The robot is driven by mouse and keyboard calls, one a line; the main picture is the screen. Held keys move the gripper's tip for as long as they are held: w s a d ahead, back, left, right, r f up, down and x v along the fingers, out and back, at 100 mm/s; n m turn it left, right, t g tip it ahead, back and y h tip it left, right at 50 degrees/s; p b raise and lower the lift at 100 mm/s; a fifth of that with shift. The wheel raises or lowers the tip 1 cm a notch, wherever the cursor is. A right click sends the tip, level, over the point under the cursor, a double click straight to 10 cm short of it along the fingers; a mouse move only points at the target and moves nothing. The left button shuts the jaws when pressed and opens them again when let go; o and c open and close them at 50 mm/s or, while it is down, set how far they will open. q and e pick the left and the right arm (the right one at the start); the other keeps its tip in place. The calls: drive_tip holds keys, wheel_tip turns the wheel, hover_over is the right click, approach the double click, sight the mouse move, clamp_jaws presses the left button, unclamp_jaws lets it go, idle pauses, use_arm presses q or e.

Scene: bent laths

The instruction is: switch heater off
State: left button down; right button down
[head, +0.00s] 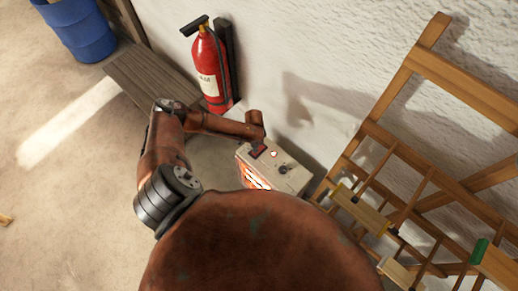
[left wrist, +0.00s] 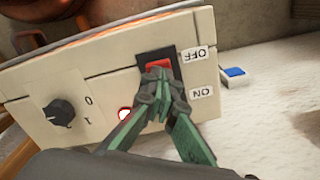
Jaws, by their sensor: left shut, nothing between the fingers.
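The heater (head: 291,177) is a cream box by the wall, with an orange glow at its front and a lit red lamp (head: 273,154) on top. In the left wrist view its cream panel (left wrist: 60,85) carries a red rocker switch (left wrist: 158,63) in a black frame, labelled OFF and ON, and a black knob (left wrist: 58,112). My left gripper (left wrist: 155,75) is shut and empty, its green fingertips over the switch and hiding its ON half. I cannot tell whether they touch it. My right gripper is not in view.
A red fire extinguisher (head: 207,68) stands by the wall behind my left arm. A wooden rack (head: 400,80) leans at the right, close to the heater. A blue barrel (head: 82,30) stands at the far left. The floor at left is mostly clear.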

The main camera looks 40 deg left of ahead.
use_arm(q)
drive_tip(key=shift+f, duration=0.5)
idle(0.3)
wheel_tip(320, 180, up, 7)
drive_tip(key=p, duration=0.6)
drive_tip(key=shift+p, duration=0.4)
